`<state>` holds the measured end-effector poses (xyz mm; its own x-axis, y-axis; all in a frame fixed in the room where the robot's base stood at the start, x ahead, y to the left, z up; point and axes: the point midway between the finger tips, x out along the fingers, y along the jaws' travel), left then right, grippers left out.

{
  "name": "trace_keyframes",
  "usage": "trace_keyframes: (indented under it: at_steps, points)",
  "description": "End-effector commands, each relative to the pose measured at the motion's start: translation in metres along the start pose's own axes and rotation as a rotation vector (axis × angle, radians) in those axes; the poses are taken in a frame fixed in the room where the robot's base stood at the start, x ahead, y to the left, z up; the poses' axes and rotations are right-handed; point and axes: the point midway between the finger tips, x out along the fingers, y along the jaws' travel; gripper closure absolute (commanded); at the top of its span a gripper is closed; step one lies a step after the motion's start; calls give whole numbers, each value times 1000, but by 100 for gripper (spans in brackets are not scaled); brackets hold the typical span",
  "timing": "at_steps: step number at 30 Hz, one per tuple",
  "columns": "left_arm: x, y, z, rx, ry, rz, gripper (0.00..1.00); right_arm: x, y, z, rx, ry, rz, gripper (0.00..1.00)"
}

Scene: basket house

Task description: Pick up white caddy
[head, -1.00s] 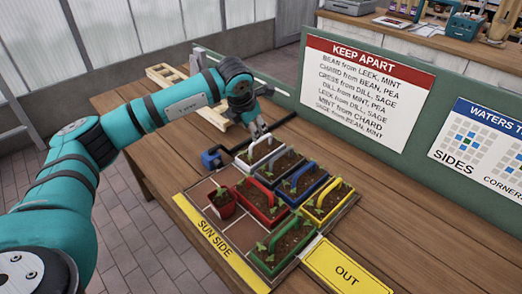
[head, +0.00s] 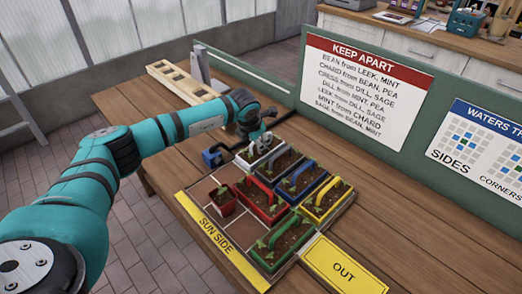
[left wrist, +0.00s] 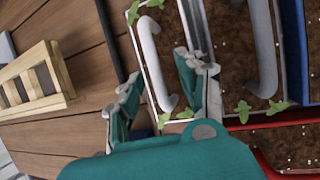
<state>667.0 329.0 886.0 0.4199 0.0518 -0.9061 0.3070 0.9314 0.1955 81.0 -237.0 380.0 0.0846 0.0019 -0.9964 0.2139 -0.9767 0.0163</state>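The white caddy (head: 243,160) stands in the back corner of the planter tray (head: 233,251), holding soil and green seedlings. My left gripper (head: 264,138) is above it in the head view and partly hides its handle. In the left wrist view, the caddy's white handle (left wrist: 153,62) lies between the two spread fingers of my left gripper (left wrist: 160,88). The fingers look apart from the handle; whether either touches it I cannot tell. My right gripper is not in view.
A grey-handled caddy (left wrist: 262,45) stands close beside the white one. Blue (head: 302,180), red (head: 263,201), yellow (head: 328,203) and green (head: 285,243) caddies and a small red pot (head: 222,200) share the tray. A blue object (head: 212,156) and wooden rack (head: 182,82) are nearby.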

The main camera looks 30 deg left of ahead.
Motion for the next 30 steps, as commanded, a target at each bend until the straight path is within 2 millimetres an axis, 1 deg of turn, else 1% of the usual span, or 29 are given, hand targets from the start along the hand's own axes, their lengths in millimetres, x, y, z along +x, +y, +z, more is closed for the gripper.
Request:
trace_keyframes:
  at_steps: [1,9,10,30]
  points:
    - [0,0,0,0,0,0,63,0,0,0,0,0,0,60]
    - [0,0,0,-1,0,0,98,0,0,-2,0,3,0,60]
    - [-1,0,0,-1,0,0,100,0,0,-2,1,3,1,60]
    - [-4,1,2,-1,-4,1,100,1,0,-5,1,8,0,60]
